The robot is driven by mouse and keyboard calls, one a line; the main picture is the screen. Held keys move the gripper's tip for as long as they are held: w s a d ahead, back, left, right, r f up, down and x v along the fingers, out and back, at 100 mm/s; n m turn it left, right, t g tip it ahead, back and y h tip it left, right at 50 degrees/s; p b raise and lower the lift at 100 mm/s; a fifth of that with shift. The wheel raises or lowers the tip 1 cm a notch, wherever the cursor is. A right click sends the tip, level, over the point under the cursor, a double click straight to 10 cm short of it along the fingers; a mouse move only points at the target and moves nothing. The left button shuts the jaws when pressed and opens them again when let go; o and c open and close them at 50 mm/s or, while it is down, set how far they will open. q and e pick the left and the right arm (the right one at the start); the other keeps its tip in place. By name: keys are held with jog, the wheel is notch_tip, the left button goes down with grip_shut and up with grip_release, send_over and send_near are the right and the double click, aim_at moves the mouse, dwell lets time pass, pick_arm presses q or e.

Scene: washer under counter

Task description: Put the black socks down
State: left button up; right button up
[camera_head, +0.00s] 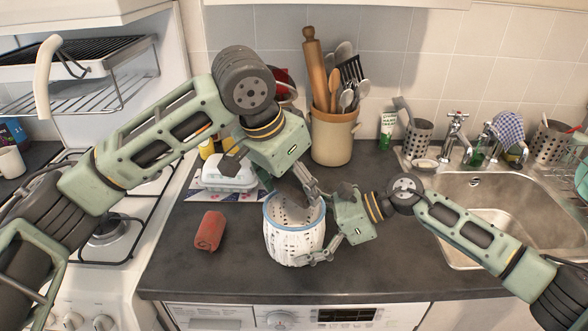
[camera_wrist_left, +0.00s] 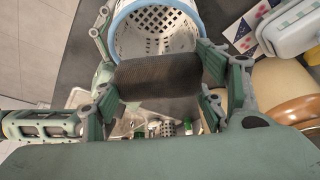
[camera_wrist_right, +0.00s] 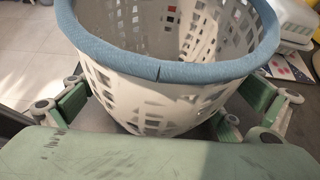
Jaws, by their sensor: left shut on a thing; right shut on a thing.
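The black socks (camera_wrist_left: 158,77), a dark ribbed roll, sit between the fingers of my left gripper (camera_wrist_left: 160,80) in the left wrist view. In the head view, my left gripper (camera_head: 308,192) is over the rim of a white perforated basket (camera_head: 293,245) with a blue rim; the socks are hard to make out there. The basket stands on the dark counter, and it shows beyond the socks in the left wrist view (camera_wrist_left: 155,35). My right gripper (camera_head: 322,250) is shut on the basket's right side. In the right wrist view the basket (camera_wrist_right: 160,90) fills the space between its fingers.
A red roll (camera_head: 208,231) lies on the counter left of the basket. A white container (camera_head: 229,174) and a utensil crock (camera_head: 333,137) stand behind. The sink (camera_head: 490,205) is at right, the stove (camera_head: 110,235) at left. The front counter is clear.

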aim_at(294, 177)
pick_arm(q)
jog(key=shift+f, duration=0.65)
jog(key=o, duration=1.2)
jog(key=shift+o, duration=0.2)
jog(key=shift+r, duration=3.55)
